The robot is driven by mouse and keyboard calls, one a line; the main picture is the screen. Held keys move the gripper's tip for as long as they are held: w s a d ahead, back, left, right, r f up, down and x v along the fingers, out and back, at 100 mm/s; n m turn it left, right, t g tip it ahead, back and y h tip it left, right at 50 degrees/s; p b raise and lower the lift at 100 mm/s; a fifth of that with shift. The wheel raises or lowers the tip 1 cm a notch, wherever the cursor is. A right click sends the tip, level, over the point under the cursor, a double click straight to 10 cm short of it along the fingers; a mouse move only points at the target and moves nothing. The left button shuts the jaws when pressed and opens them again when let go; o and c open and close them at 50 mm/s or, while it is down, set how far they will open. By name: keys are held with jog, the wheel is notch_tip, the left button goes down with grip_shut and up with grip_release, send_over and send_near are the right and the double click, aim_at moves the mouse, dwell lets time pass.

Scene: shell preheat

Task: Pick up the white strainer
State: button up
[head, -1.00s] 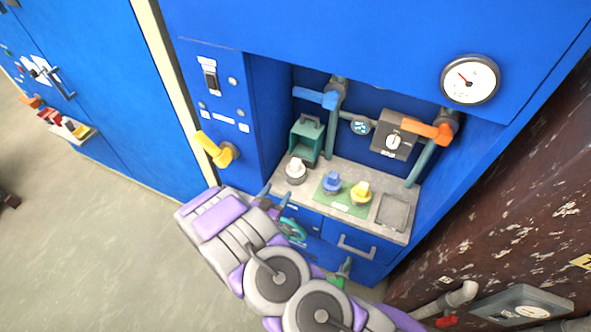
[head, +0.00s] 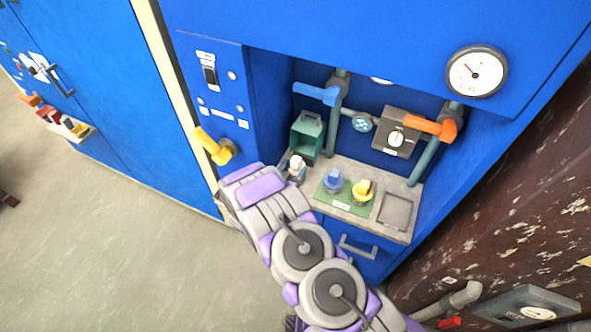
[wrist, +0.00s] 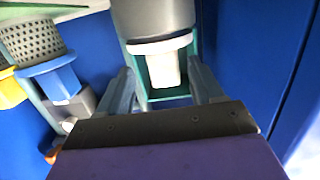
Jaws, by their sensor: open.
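The white strainer (head: 297,160) stands at the left end of the grey counter, in front of a green open box (head: 307,135). In the wrist view the white strainer (wrist: 165,68) shows between my fingers, with its wider grey body above it in the picture. My gripper (wrist: 165,88) is open, one finger on each side of the white part. No clear contact shows. In the head view my gripper (head: 293,175) is at the strainer, and the arm hides part of it.
A blue strainer (head: 333,180) and a yellow strainer (head: 362,192) stand on a green mat (head: 345,207) to the right. Pipes with a blue handle (head: 316,93) and an orange handle (head: 430,128) rise behind. A blue wall panel with a yellow handle (head: 214,147) is on the left.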

aim_at(298, 158)
jog(key=x, duration=0.1)
jog(key=b+x, duration=0.1)
jog(key=x, duration=0.3)
jog(key=shift+w+a+r+b, duration=0.15)
jog(key=shift+w+r+b, duration=0.1)
jog(key=shift+r+b, duration=0.05)
jog(key=c, duration=1.1)
jog(key=shift+r, duration=0.15)
